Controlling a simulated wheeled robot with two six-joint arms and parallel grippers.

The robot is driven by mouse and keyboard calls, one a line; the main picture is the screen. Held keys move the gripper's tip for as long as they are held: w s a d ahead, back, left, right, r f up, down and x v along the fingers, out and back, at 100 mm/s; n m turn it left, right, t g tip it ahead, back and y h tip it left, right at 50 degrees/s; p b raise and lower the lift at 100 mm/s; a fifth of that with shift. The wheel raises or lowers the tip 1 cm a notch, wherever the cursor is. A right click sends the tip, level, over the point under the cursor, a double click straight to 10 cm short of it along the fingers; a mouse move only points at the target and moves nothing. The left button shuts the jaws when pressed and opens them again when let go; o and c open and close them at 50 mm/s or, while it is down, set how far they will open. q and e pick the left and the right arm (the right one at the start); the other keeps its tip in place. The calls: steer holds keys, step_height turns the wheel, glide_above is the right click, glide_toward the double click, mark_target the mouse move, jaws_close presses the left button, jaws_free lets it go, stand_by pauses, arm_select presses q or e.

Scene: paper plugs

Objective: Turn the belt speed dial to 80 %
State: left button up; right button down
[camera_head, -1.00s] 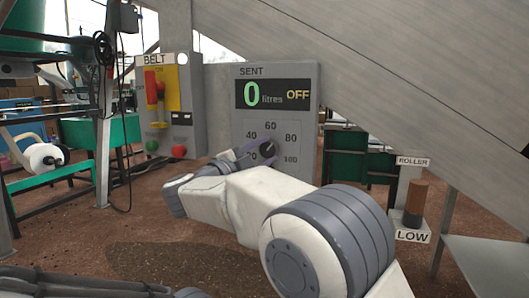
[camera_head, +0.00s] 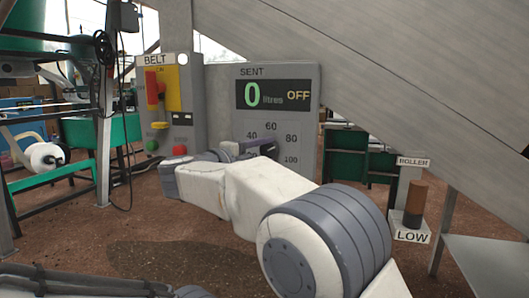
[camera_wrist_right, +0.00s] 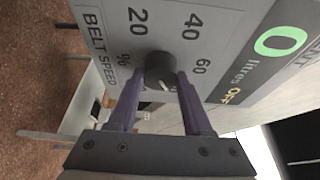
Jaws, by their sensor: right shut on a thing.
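The belt speed dial (camera_wrist_right: 160,68) is a black round knob on the grey SENT panel (camera_head: 309,120). In the right wrist view my right gripper (camera_wrist_right: 160,80) has its two purple fingers on either side of the knob, shut on it. A white mark on the knob points to the lower right in that view, past 60 toward where a finger covers the scale. The exact setting cannot be read. In the head view the gripper hides much of the knob and the 20. The display reads 0 litres and OFF. My left gripper's fingers are not in view.
The BELT box (camera_head: 197,105) with a red lever, green button and red button stands left of the panel. A ROLLER lever (camera_head: 416,198) marked LOW is at the right. A sloping grey beam (camera_head: 400,70) passes above it. Brown floor lies in front.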

steer(key=shift+a, duration=0.1)
steer(key=shift+c, duration=1.6)
jaws_free()
steer(key=p+v, duration=0.2)
steer(key=v, duration=0.8)
steer(key=shift+s, duration=0.2)
steer(key=shift+a, duration=0.15)
